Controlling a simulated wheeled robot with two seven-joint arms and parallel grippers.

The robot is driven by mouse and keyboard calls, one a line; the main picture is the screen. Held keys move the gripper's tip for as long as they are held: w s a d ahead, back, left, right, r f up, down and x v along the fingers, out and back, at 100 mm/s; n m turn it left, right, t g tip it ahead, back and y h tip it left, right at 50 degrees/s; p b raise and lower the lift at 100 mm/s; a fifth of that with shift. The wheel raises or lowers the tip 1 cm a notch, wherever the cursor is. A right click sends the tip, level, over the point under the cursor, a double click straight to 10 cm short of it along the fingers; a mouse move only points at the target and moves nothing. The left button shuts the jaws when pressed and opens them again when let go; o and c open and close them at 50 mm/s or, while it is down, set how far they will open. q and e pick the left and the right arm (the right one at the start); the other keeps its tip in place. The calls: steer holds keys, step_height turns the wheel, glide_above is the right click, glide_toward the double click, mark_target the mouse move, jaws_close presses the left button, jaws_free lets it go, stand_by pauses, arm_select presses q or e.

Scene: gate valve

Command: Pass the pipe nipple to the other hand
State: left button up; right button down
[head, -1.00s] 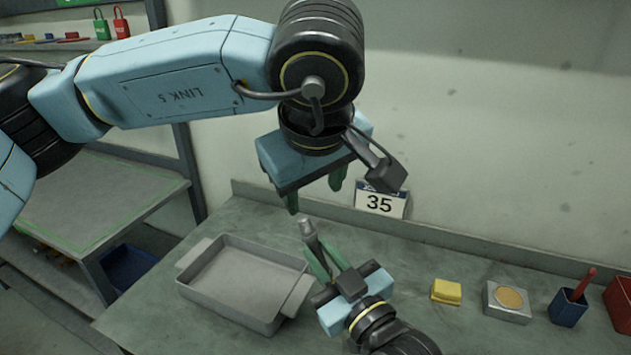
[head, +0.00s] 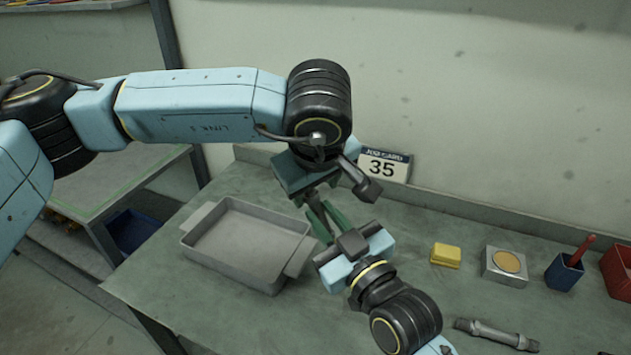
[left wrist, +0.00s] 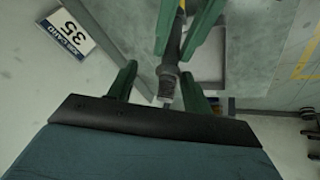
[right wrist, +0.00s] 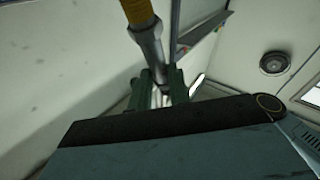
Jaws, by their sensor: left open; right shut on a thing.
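The grey pipe nipple (head: 316,209) is held in my right gripper (head: 332,226) above the bench, tilted up toward my left gripper (head: 308,194). In the left wrist view the nipple (left wrist: 169,76) reaches between my open left fingers (left wrist: 160,92). My right gripper's green fingers (left wrist: 187,28) close on it farther along. In the right wrist view the nipple (right wrist: 148,42) shows a yellow section and a grey end at my right fingers (right wrist: 161,82). Whether the left fingers touch the nipple cannot be told.
A grey tray (head: 187,243) stands left of the grippers on the bench. A job card marked 35 (head: 384,166) stands behind.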

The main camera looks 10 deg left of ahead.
arm_select(q)
steer(key=shift+c, duration=0.3)
steer(key=c, duration=1)
arm_select(e)
steer(key=shift+s+a, duration=0.1)
arm_select(q)
steer(key=shift+r, duration=0.1)
jaws_close()
arm_select(e)
steer(key=c, duration=1.2)
jaws_free()
steer(key=shift+c, duration=0.2)
